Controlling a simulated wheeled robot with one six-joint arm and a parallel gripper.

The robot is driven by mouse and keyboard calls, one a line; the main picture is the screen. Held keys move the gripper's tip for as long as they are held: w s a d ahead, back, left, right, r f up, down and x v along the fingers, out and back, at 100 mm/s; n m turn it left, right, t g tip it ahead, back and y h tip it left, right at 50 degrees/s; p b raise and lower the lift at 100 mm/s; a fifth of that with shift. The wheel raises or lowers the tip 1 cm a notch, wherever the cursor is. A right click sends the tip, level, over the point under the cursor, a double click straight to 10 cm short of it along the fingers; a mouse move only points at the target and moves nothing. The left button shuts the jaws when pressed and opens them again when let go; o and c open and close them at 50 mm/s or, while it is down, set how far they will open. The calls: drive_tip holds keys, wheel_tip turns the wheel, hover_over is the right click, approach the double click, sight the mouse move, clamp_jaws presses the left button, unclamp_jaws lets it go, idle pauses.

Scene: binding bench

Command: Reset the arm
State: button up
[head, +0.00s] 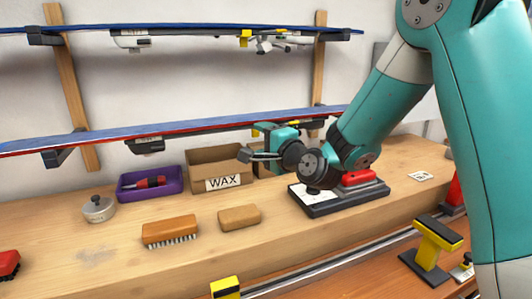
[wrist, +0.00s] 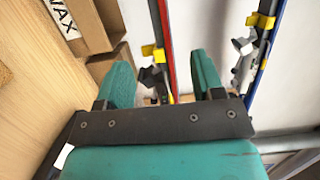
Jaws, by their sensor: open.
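My gripper (head: 262,147) is on the end of my teal arm, above the back of the wooden bench, near the right side of the cardboard box marked WAX. In the wrist view my gripper (wrist: 165,80) has its two teal fingers spread wide apart with nothing between them. Behind the fingers are a ski edge and a yellow-and-grey binding part (wrist: 153,53), apart from the fingers as far as I can tell.
The WAX box (head: 218,170), a purple tray (head: 150,182) with a red tool, a round metal tin (head: 98,209), a brush (head: 170,230) and a tan block (head: 240,217) stand on the bench. A dark device (head: 345,199) sits below my arm. Blue skis (head: 100,138) hang behind.

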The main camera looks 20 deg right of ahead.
drive_tip(key=s+a+f+n+g+y, duration=0.2)
drive_tip(key=s+a+n+g+y, duration=0.2)
drive_tip(key=s+a+n+g, duration=0.75)
drive_tip(key=s+d+f+n+g+h, duration=0.1)
drive_tip(key=s+n, duration=0.4)
drive_tip(key=s, duration=0.6)
drive_tip(key=s+d+f+n+g+h, duration=0.1)
drive_tip(key=s+n+g, duration=0.4)
drive_tip(key=s, duration=0.6)
drive_tip(key=shift+d+n+h, duration=0.45)
drive_tip(key=shift+d+h, duration=0.15)
drive_tip(key=shift+h, duration=0.3)
drive_tip(key=shift+f, duration=0.1)
